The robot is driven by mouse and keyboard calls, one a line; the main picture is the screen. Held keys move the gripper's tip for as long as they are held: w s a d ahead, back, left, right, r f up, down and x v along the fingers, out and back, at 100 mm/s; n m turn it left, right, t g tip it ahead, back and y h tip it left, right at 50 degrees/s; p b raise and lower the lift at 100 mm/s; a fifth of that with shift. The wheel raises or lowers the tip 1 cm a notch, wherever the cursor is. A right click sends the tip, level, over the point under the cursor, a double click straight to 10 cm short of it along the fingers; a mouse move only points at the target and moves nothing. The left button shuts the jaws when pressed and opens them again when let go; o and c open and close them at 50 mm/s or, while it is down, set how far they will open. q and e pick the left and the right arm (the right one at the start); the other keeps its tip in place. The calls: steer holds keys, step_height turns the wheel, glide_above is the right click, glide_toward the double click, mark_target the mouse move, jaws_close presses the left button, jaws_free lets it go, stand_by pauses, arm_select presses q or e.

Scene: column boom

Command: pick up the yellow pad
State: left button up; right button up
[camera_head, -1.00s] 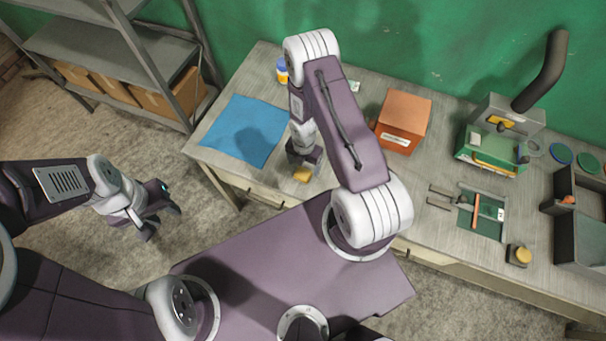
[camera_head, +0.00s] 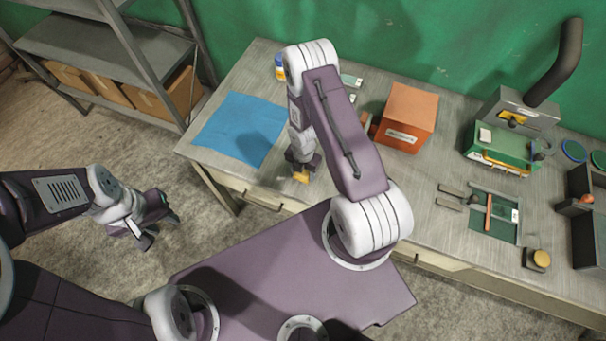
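A small yellow pad (camera_head: 300,177) shows at the tip of my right gripper (camera_head: 301,170), near the front edge of the workbench (camera_head: 345,212). The gripper points down, and its dark body covers part of the pad. I cannot tell whether the fingers are closed on the pad or only beside it, nor whether the pad touches the bench. My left gripper (camera_head: 161,232) hangs over the floor left of the bench. Its fingers are apart and nothing is between them.
A blue cloth (camera_head: 240,128) lies left of my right gripper. An orange box (camera_head: 408,117) stands behind it to the right. A green mat (camera_head: 482,222), a yellow-topped block (camera_head: 537,259) and a green-grey device (camera_head: 500,150) are further right. A shelf (camera_head: 110,55) stands at the left.

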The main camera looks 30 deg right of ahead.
steer(key=c, duration=0.4)
steer(key=shift+c, duration=0.2)
steer(key=shift+r, duration=0.1)
